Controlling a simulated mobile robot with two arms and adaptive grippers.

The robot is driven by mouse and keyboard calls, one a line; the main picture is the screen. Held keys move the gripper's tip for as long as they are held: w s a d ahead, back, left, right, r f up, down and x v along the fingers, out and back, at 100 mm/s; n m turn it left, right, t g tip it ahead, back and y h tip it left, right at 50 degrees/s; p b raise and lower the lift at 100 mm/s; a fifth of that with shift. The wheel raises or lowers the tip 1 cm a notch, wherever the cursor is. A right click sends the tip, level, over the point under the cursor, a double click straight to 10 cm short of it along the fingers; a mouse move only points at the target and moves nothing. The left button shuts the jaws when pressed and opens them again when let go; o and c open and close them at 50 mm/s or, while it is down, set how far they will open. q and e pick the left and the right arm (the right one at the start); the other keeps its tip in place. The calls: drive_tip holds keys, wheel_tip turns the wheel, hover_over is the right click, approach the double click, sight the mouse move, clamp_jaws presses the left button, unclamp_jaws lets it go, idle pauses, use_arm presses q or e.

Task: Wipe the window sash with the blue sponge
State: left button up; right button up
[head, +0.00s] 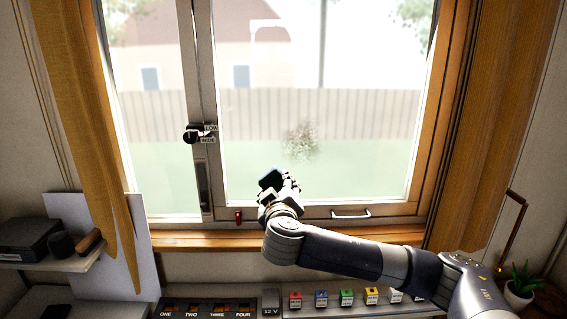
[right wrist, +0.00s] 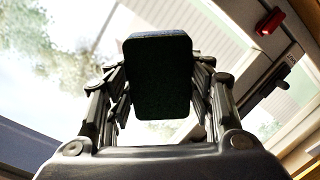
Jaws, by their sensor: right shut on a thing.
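The window sash (head: 212,110) is a wood-framed pane of glass with a white handle (head: 350,214) on its bottom rail. A speckled brownish patch (head: 300,140) shows in the lower middle of the pane; I cannot tell whether it is on the glass or beyond it. My right gripper (head: 272,183) is in front of the lower left part of the pane, shut on the blue sponge (head: 270,178). The sponge looks very dark, and in the right wrist view (right wrist: 158,78) it stands between the fingers. Contact with the glass cannot be told. My left gripper is out of view.
A red latch (head: 238,217) sits on the lower frame, left of my gripper; a dark dial (head: 192,133) is on the left upright. Below the sill (head: 200,241) runs a shelf of coloured blocks (head: 346,297). Curtains (head: 70,90) hang both sides; a potted plant (head: 522,286) stands at right.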

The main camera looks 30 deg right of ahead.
drive_tip(key=t+h, duration=0.1)
approach(283, 154)
drive_tip(key=shift+s+a, duration=0.35)
drive_tip(key=shift+a, duration=0.2)
drive_tip(key=shift+w+d+p, duration=0.3)
drive_tip(key=shift+w+d, duration=0.05)
drive_tip(key=shift+w, duration=0.1)
drive_tip(key=shift+x, duration=2.2)
drive_tip(key=shift+w+d, duration=0.15)
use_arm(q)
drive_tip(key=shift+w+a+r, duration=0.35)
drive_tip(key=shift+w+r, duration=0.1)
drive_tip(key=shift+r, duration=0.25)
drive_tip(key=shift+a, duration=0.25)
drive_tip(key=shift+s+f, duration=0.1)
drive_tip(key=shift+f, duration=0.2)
use_arm(e)
drive_tip(key=shift+x, duration=0.95)
